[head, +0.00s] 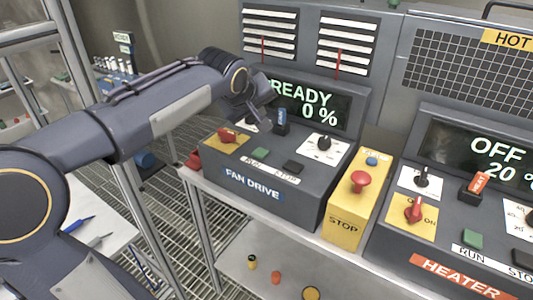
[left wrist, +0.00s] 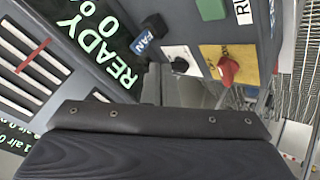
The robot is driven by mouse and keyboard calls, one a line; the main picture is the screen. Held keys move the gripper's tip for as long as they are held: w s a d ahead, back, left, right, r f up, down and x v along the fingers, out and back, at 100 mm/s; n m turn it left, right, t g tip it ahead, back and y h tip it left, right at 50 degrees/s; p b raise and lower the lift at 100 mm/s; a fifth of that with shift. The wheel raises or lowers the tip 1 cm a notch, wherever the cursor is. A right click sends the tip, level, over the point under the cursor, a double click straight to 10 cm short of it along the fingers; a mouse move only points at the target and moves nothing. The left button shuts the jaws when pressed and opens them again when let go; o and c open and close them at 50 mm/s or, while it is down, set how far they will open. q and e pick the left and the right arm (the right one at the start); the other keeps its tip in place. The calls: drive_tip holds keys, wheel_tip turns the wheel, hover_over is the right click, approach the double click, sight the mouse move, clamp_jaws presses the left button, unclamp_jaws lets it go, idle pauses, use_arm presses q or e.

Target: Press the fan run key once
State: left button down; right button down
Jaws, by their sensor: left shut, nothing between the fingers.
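The fan drive box (head: 253,186) stands on the bench, and its display (head: 318,106) reads READY 0 %. The green key (head: 260,153) labelled RUN is on its sloped panel, with a black STOP key (head: 292,167) to its right. In the left wrist view the green key (left wrist: 211,8) is at the top edge, beside its RUN label. My left gripper (head: 262,117) is shut and empty. It is above the back of the panel, apart from the green key, and partly covers the display's left end. My right gripper is not in view.
Around the key are a red switch (head: 228,135) on a yellow plate, a black knob (head: 324,144) and a blue-tagged switch (head: 281,122). A yellow stop box (head: 345,205) with a red mushroom button and the heater box (head: 440,252) stand to the right.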

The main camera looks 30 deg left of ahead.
use_arm(q)
drive_tip(key=shift+f, duration=0.1)
drive_tip(key=b, duration=0.7)
hover_over(259, 154)
wheel_tip(259, 154, down, 8)
drive_tip(key=shift+s+r, duration=0.1)
drive_tip(key=shift+f, duration=0.45)
idle(1.4)
drive_tip(key=shift+f+b, duration=0.4)
drive_tip(key=shift+b, duration=0.1)
drive_tip(key=shift+f+b, duration=0.5)
idle(0.5)
drive_tip(key=shift+d+r, duration=0.1)
drive_tip(key=shift+r, duration=0.05)
drive_tip(key=shift+r+p, duration=0.65)
drive_tip(key=shift+r, duration=0.15)
